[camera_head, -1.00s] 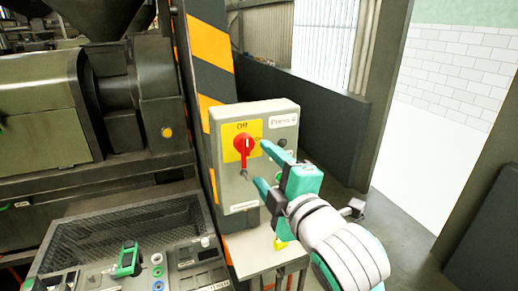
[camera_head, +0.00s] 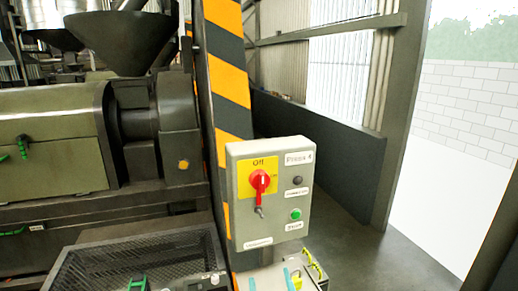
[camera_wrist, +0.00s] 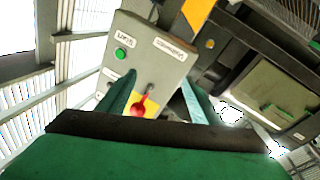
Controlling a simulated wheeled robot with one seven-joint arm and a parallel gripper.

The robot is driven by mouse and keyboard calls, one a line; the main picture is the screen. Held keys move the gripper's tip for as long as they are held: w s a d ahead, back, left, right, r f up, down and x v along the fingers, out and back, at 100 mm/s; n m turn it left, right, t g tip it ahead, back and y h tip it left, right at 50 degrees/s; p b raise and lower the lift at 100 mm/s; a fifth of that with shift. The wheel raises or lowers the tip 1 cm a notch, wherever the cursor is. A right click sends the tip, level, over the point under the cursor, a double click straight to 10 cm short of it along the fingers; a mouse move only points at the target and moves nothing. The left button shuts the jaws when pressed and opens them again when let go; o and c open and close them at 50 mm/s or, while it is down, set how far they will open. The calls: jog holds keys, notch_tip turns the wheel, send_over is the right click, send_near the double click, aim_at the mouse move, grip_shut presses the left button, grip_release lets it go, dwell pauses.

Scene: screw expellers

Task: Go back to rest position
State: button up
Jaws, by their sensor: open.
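The grey control box (camera_head: 240,222), labelled "Press 4", stands at the centre. Its red rotary switch (camera_head: 260,186) sits on a yellow plate marked "Off", with the handle upright. The switch also shows in the wrist view (camera_wrist: 140,106).
A striped post (camera_head: 228,80) stands behind the box. The green-grey press (camera_head: 50,135) with a dark hopper is at the left. A mesh tray (camera_head: 150,255) lies in front of it. A low dark wall (camera_head: 325,135) runs behind; the floor at right is clear.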

jog(key=s+a+f+m+g+h, duration=0.25)
jog(key=s+f+m, duration=0.25)
jog(key=s+f, duration=1.45)
jog(key=s, duration=0.6)
jog(key=s+f+g, duration=0.1)
jog(key=s+f, duration=0.2)
jog(key=s, duration=0.7)
jog(key=shift+s+f, duration=0.25)
jog(key=shift+f, duration=0.05)
